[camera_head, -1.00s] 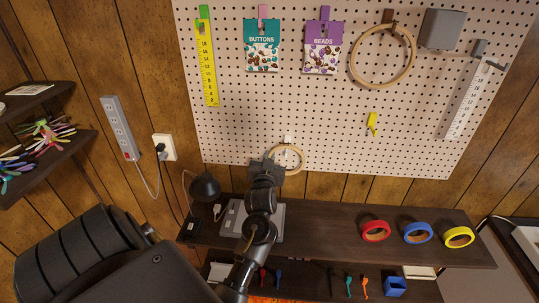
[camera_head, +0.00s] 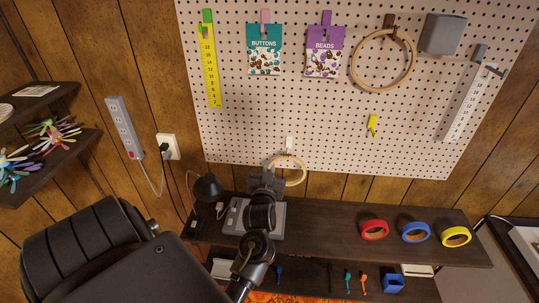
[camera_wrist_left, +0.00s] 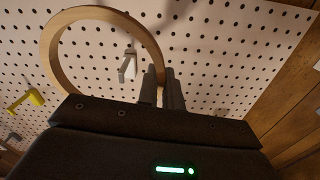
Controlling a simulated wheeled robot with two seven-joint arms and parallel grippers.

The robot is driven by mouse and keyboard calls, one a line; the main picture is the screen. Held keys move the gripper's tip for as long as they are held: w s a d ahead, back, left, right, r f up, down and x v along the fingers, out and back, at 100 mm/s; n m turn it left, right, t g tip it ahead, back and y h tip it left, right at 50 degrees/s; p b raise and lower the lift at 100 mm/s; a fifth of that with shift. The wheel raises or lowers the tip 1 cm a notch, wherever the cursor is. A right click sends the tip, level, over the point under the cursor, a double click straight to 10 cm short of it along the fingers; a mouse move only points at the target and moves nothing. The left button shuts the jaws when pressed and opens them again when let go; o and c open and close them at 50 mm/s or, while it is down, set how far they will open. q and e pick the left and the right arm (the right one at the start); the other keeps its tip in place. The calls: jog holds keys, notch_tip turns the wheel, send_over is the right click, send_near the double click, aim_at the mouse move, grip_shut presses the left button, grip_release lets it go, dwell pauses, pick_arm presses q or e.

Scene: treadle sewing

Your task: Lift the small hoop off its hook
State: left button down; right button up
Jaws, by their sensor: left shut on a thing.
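The small hoop (camera_head: 304,169) is a pale wooden ring in front of the lower edge of the pegboard. My left gripper (camera_head: 268,176) is shut on its left side in the head view. In the left wrist view the hoop's rim (camera_wrist_left: 103,12) runs down between the two fingers (camera_wrist_left: 162,88); its lower part is hidden behind my gripper. The white hook (camera_head: 289,143) is on the pegboard, and in the head view the hoop's top sits below it with a gap. In the wrist view the hook (camera_wrist_left: 128,66) shows through the ring. My right gripper is not in view.
A dark shelf (camera_head: 335,230) below carries red (camera_head: 374,230), blue (camera_head: 416,232) and yellow (camera_head: 457,237) tape rolls. A black lamp (camera_head: 208,187) stands left of my gripper. A larger hoop (camera_head: 356,68) hangs higher up, and a yellow clip (camera_head: 372,125) is to the right.

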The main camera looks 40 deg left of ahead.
pick_arm(q)
jog(key=p+v, duration=0.1)
jog(key=v, duration=0.2)
jog(key=shift+s, duration=0.1)
dwell(0.3)
jog(key=shift+d, duration=0.15)
